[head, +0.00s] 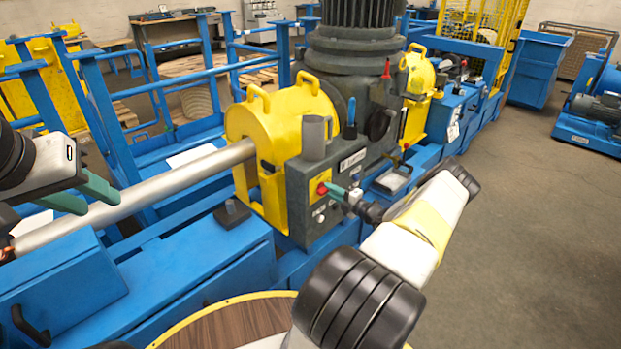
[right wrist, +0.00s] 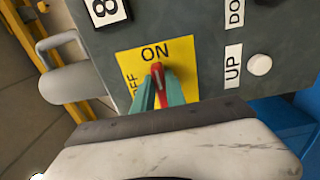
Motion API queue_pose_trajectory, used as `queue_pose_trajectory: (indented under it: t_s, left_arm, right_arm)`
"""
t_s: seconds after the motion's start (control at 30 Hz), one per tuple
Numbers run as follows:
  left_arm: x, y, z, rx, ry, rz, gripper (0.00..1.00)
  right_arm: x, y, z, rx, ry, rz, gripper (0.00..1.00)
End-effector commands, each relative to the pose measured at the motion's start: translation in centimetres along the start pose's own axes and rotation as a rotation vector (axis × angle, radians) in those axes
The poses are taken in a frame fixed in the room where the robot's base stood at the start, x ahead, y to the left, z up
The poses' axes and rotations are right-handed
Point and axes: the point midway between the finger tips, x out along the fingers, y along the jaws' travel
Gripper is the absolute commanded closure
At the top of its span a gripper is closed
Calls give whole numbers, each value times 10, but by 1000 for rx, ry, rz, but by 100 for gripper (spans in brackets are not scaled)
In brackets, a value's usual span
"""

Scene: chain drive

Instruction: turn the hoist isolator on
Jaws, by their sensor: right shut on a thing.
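The hoist isolator is a red handle (right wrist: 157,76) on a yellow plate (right wrist: 187,62) marked ON and OFF. In the right wrist view the handle's visible end lies just under the word ON; OFF is to its left, partly hidden. The isolator (head: 322,187) sits on the front of a dark grey control box (head: 298,200) in the head view. My right gripper (head: 334,190) is shut on the red handle, with its green fingers (right wrist: 158,91) on both sides of it. My left gripper (head: 88,196) is open and empty at the far left, above the silver shaft.
White UP (right wrist: 233,66) and DOWN labels stand beside the plate, with a white button (right wrist: 260,64) near UP. A grey cylinder (head: 316,138) is on the control box. A yellow guard (head: 265,125) and silver shaft (head: 165,190) lie to the left. Open floor (head: 530,230) is at right.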

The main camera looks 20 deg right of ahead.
Motion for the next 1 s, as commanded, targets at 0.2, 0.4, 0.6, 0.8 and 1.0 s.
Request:
queue_pose_trajectory:
  t_s: [0.2, 0.4, 0.6, 0.8, 1.0]
  left_arm:
    - [0, 0, 0, 0, 0, 0, 64]
    - [0, 0, 0, 0, 0, 0, 64]
    - [0, 0, 0, 0, 0, 0, 64]
    - [0, 0, 0, 0, 0, 0, 64]
    - [0, 0, 0, 0, 0, 0, 64]
  right_arm:
    - [-1, 0, 1, 17, -2, -1, 100]
    - [-1, 0, 1, 19, -3, -1, 100]
    - [-1, -1, 1, 19, -3, -1, 66]
    - [0, 0, 1, 18, -2, -1, 62]
    - [-5, 0, 1, 17, -2, -1, 62]
